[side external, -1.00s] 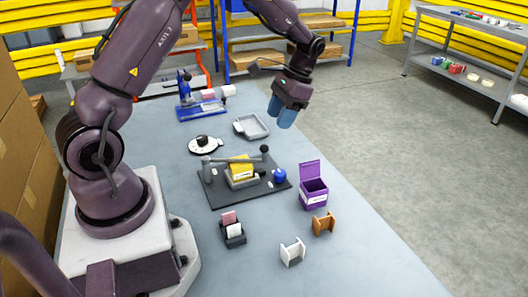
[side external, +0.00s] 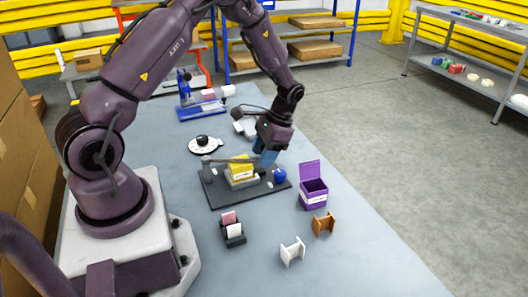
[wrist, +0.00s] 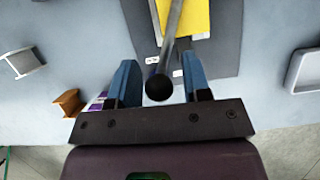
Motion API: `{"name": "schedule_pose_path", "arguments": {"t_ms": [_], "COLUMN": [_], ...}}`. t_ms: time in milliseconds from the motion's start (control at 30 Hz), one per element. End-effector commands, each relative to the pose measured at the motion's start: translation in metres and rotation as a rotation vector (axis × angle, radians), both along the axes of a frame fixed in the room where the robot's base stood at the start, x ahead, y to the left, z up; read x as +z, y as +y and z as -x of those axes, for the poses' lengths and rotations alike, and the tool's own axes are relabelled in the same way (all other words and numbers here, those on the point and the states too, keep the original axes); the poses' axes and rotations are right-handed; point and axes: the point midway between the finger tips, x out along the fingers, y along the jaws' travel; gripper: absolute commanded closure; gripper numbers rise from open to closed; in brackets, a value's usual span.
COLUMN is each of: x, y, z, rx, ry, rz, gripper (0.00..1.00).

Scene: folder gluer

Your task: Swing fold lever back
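The fold lever is a grey bar (side external: 230,160) lying across the top of a dark base plate (side external: 219,197), over a yellow piece (side external: 240,168) in a light holder. In the wrist view the lever's dark ball knob (wrist: 159,87) sits between the two blue fingers of my gripper (wrist: 160,80), with a gap on each side. The yellow piece also shows there beneath the bar (wrist: 172,40). In the side view my gripper (side external: 266,159) is low at the lever's right end and hides the knob. My gripper is open.
A blue knob (side external: 280,175) stands on the plate close to my gripper. A purple open box (side external: 313,193) is to the right. White (side external: 292,251) and brown (side external: 324,223) brackets and a small dark holder (side external: 232,230) are in front. A grey tray (wrist: 304,70) is near my gripper.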

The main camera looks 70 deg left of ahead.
Motion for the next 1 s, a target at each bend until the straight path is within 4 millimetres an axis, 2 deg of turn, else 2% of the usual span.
{"name": "schedule_pose_path", "arguments": {"t_ms": [33, 167, 200, 567, 767, 1000], "x": [0.000, 0.000, 0.000, 0.001, 0.000, 0.001], "y": [0.000, 0.000, 0.000, 0.007, 0.023, 0.055], "z": [0.000, 0.000, 0.000, -0.003, -0.008, -0.012], "rx": [0.000, 0.000, 0.000, 0.044, 0.158, 0.369], "ry": [0.000, 0.000, 0.000, 0.000, 0.000, -0.002], "rz": [0.000, 0.000, 0.000, -0.001, 0.000, -0.001], "gripper": [0.68, 0.98, 1.00, 1.00, 1.00, 1.00]}}
